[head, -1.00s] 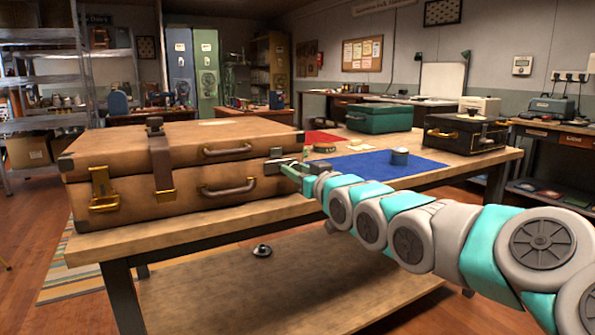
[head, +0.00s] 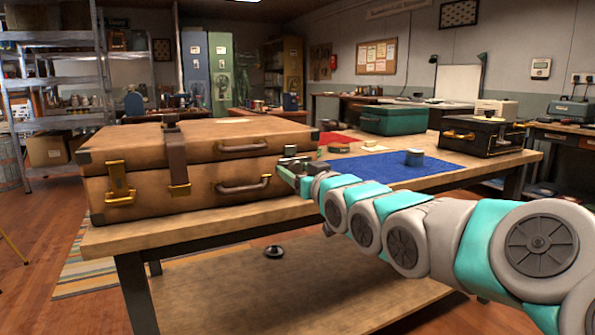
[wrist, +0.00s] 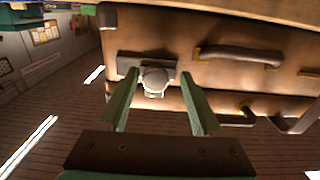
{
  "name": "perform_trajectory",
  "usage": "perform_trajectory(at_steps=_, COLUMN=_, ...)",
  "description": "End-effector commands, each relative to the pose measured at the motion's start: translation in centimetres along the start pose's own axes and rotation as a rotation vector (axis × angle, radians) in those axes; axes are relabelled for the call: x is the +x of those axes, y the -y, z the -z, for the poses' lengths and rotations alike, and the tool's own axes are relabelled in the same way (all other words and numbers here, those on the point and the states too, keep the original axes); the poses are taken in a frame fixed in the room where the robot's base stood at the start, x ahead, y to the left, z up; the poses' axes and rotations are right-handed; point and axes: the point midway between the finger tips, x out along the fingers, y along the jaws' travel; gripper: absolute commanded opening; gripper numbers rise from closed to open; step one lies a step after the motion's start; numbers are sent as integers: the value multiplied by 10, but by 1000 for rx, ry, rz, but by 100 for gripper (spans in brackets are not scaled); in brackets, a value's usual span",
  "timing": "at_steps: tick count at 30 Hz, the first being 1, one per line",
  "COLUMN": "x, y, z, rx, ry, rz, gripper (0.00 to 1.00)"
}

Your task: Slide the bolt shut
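A large brown suitcase (head: 205,180) lies on the workbench, with a strap, brass latches and dark handles on its front. Near the right end of that front is a bolt with a dark plate and a pale round knob; its metal (head: 289,160) partly shows in the head view beyond my gripper (head: 293,170). In the wrist view the bolt's knob (wrist: 155,82) stands out from the plate (wrist: 133,66). My gripper (wrist: 159,78) is open there, with its two green fingers on either side of the knob. The left finger is close to the knob; contact cannot be told.
A suitcase handle (wrist: 238,55) lies right of the bolt in the wrist view. A small dark object (head: 273,251) sits on the lower shelf.

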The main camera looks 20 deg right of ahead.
Motion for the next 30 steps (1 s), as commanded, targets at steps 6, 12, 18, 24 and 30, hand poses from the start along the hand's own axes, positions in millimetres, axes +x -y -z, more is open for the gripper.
perform_trajectory(at_steps=6, x=0, y=0, z=0, rx=0, ry=-1, rz=-1, gripper=69)
perform_trajectory(at_steps=12, x=-10, y=-2, z=1, rx=2, ry=-2, rz=-3, gripper=69)
perform_trajectory(at_steps=18, x=-38, y=-1, z=0, rx=3, ry=-4, rz=-1, gripper=69)
perform_trajectory(at_steps=24, x=-65, y=-1, z=0, rx=2, ry=-3, rz=-2, gripper=69)
perform_trajectory(at_steps=30, x=-77, y=0, z=0, rx=1, ry=-3, rz=0, gripper=69)
